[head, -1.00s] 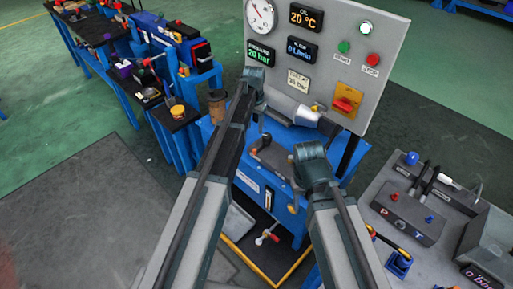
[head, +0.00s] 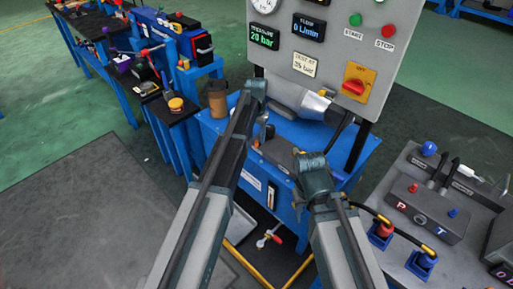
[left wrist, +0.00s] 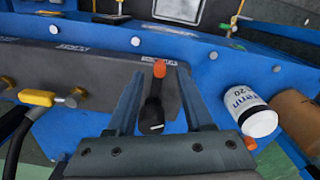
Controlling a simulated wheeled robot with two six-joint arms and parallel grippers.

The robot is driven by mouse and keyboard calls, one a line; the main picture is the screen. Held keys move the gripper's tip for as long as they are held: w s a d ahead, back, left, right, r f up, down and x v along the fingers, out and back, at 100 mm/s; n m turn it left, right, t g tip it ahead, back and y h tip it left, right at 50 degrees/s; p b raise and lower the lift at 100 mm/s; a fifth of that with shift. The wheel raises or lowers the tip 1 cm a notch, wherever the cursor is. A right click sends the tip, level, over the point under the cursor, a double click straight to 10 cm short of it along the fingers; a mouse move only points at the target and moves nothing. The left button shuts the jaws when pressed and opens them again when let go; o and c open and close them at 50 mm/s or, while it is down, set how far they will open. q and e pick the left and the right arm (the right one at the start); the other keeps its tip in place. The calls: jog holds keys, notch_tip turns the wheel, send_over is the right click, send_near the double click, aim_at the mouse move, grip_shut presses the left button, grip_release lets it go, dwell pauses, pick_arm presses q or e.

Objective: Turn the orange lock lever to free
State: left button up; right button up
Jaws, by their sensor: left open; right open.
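In the left wrist view, a dark lever with an orange tip (left wrist: 159,68) lies on a dark grey block with small white labels. My left gripper (left wrist: 158,92) is open, one finger on each side of this lever; I cannot tell whether either touches it. In the head view, my left gripper (head: 262,132) points down over the blue stand, and its own wrist partly hides the lever area. My right gripper (head: 299,203) hangs in front of the stand, open, holding nothing that I can see.
A grey panel (head: 335,20) with displays and a red rotary switch (head: 354,87) rises behind the grippers. A white cylinder (left wrist: 250,108) and brown cup (left wrist: 295,120) stand right. A grey bench (head: 440,250) lies to the right.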

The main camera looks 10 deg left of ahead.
pick_arm(q)
jog(key=shift+f+b, duration=0.85)
jog(key=shift+f, duration=0.5)
pick_arm(e)
notch_tip(320, 180, down, 3)
jog(key=shift+r, duration=0.15)
pick_arm(q)
grip_shut()
